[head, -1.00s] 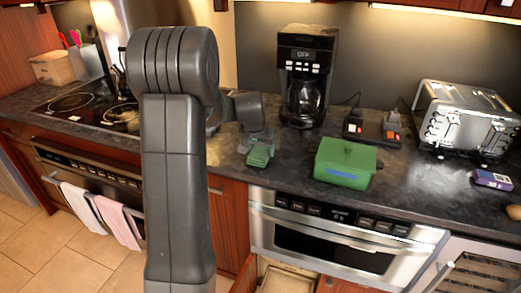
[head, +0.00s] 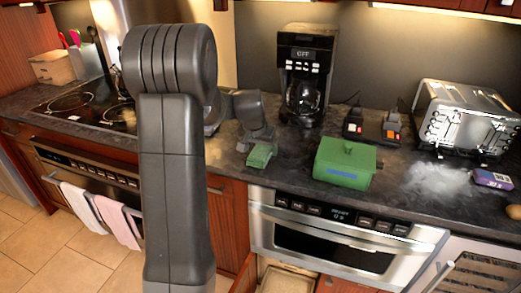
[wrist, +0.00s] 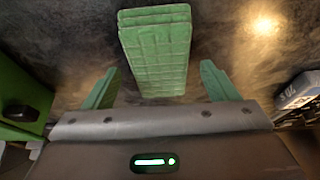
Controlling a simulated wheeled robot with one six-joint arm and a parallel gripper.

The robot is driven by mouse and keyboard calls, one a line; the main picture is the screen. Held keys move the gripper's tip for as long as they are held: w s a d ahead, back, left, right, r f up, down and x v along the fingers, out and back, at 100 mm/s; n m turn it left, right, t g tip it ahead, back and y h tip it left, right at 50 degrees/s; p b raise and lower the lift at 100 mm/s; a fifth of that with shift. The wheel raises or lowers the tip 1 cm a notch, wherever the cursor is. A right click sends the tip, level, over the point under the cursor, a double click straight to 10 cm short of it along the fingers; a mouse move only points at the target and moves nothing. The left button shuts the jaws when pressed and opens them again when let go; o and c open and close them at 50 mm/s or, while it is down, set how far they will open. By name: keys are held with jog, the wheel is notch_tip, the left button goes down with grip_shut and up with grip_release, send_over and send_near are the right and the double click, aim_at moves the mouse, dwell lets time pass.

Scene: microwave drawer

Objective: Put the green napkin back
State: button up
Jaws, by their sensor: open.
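The green napkin (wrist: 155,45) is a folded, quilted-looking stack on the dark counter. In the wrist view it lies between the two green fingers of my gripper (wrist: 160,88). The fingers are spread, with a visible gap on each side of the napkin. In the head view a small green piece (head: 260,156), which seems to be the napkin, lies on the counter left of the green lidded box. My grey gripper (head: 255,138) is right behind and above it, and its fingers are hard to make out there.
The green box (head: 345,163) stands to the right, with the coffee maker (head: 306,75) behind and the toaster (head: 466,118) farther right. The built-in microwave drawer (head: 340,240) is under the counter edge. A white haze or glare (head: 438,180) lies before the toaster.

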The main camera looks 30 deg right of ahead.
jog(key=v, duration=1.1)
